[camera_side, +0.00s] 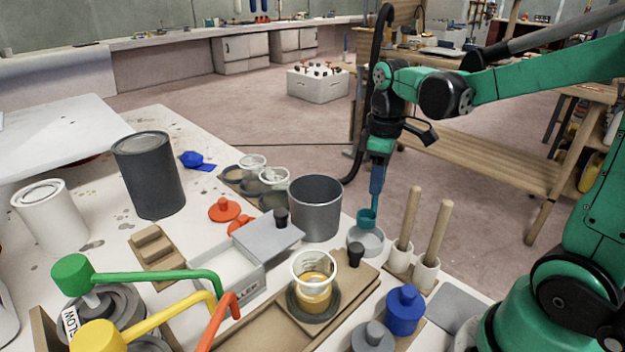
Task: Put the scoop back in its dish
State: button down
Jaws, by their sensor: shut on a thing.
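The scoop (367,217) is a small teal cup, with a blue upright piece above it that seems to be its handle. It hangs just above a shallow round grey dish (370,241) at the right of the table. My gripper (378,163) points down above the dish and is shut on the scoop's upper part. The cup overlaps the dish's back rim in this view. I cannot tell whether the cup touches the dish. The fingertips are small and hard to make out.
A tall dark grey pot (316,210) stands just left of the dish. Two wooden-handled tools in white cups (427,272) stand close on its right. A beaker of amber liquid (314,290) and a black-knobbed piece (356,254) are in front. A blue lidded jar (404,310) stands nearer.

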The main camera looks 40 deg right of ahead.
aim_at(372, 218)
jog(key=shift+f, duration=2.4)
jog(key=c, duration=0.7)
grip_release()
jog(key=shift+f, duration=0.15)
jog(key=shift+o, duration=0.2)
notch_tip(372, 218, up, 12)
jog(key=shift+r, duration=0.1)
jog(key=shift+a, duration=0.25)
jog(key=s+a+f+m+t, duration=0.2)
jog(key=a+f+m+t, duration=0.2)
jog(key=a+t, duration=0.3)
jog(key=shift+a+f, duration=0.6)
jog(key=shift+a, duration=0.15)
jog(key=shift+s, duration=0.1)
